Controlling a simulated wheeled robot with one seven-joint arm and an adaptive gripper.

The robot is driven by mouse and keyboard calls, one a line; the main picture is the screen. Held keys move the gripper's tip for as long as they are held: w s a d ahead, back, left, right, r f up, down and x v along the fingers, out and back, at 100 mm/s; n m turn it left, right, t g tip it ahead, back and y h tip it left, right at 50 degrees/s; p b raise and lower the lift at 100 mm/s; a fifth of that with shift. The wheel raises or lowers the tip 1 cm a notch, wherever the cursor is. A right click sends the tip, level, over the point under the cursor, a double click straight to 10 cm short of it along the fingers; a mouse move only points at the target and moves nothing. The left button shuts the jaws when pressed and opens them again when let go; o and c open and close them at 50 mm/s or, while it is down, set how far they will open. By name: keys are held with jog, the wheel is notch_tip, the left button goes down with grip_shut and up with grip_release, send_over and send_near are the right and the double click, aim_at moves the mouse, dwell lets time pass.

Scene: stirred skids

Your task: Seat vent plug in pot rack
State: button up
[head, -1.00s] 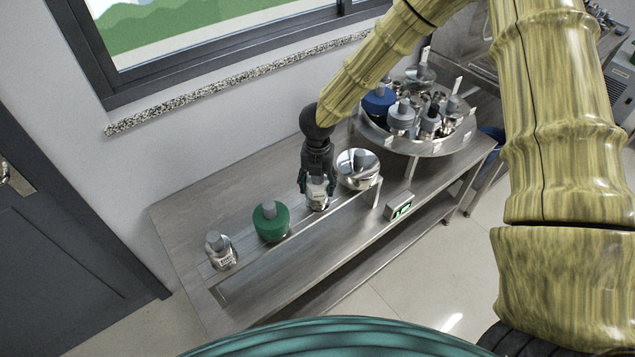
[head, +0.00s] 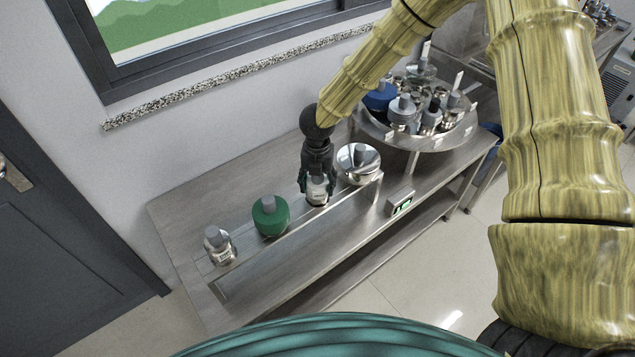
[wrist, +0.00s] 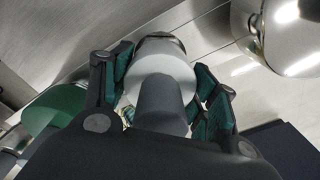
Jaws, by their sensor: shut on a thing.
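My gripper (head: 317,178) points down over the bench, its fingers closed around a pale piece with a grey knob, a white top and a shiny metal lower part (head: 317,194). In the wrist view this pale piece (wrist: 160,88) is upright between the green finger pads. It stands in line with other pieces along the raised metal rack (head: 290,240). Its lower end is hidden, so I cannot tell whether it is seated. A label shows on it but is too small to read, so I cannot confirm it is the vent plug.
A wide silver piece (head: 358,168) stands close right of my gripper; a green one (head: 270,218) and a small silver one (head: 219,247) stand left. A round tray (head: 434,144) with several pieces is at right. A small display box (head: 399,203) sits at the bench front.

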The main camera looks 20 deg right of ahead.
jog(key=shift+f, duration=0.2)
jog(key=o, duration=1.2)
jog(key=shift+r, duration=0.1)
notch_tip(320, 180, up, 12)
jog(key=shift+f, duration=0.1)
dwell(0.4)
